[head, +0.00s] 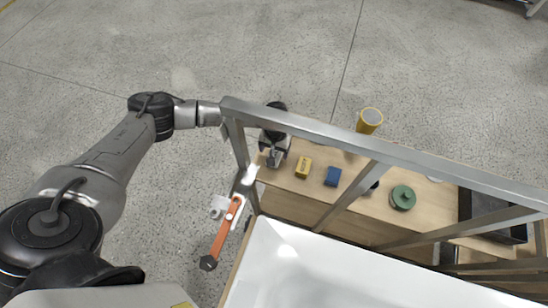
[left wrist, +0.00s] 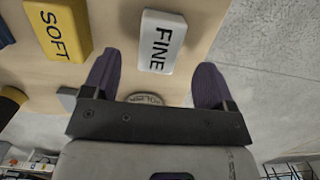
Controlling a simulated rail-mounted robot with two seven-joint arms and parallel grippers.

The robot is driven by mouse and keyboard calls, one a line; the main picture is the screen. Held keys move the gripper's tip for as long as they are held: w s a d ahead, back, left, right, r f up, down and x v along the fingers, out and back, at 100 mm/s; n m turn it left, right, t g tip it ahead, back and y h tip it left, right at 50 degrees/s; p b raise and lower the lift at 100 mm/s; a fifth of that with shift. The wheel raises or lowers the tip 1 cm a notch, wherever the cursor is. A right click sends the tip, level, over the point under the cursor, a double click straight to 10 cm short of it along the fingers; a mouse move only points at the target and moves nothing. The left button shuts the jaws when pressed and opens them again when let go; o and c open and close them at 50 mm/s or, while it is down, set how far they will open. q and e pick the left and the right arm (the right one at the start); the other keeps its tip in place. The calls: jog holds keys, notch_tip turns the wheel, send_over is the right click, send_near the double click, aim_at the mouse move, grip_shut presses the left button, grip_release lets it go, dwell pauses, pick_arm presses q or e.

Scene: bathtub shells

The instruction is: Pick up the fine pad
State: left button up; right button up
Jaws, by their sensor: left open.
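The fine pad (left wrist: 160,42) is a white block marked FINE, lying on the wooden shelf (left wrist: 108,20). In the left wrist view it sits ahead of my left gripper (left wrist: 155,72), in line with the gap between the two dark fingers. The fingers are apart, with nothing held between them. In the head view my left gripper (head: 274,155) is over the left end of the shelf (head: 330,205) and hides most of the pad's area. My right gripper is not in view.
A yellow SOFT pad (head: 303,167) and a blue block (head: 333,176) lie to the right. A round disc (left wrist: 146,99) lies near the fingers. A metal frame bar (head: 370,152) crosses above the shelf. Farther right are a green round item (head: 402,197) and a dark tray (head: 467,208).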

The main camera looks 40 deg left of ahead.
pick_arm(q)
jog(key=f, duration=0.5)
jog(key=shift+s+d+b, duration=0.1)
jog(key=shift+s+b, duration=0.1)
jog(key=shift+b, duration=0.15)
jog(key=shift+r, duration=0.1)
jog(key=c, duration=1.1)
jog(key=shift+r, duration=0.1)
notch_tip(320, 180, up, 8)
jog(key=shift+r+p, duration=0.2)
jog(key=shift+p, duration=0.55)
jog(key=shift+r, duration=0.7)
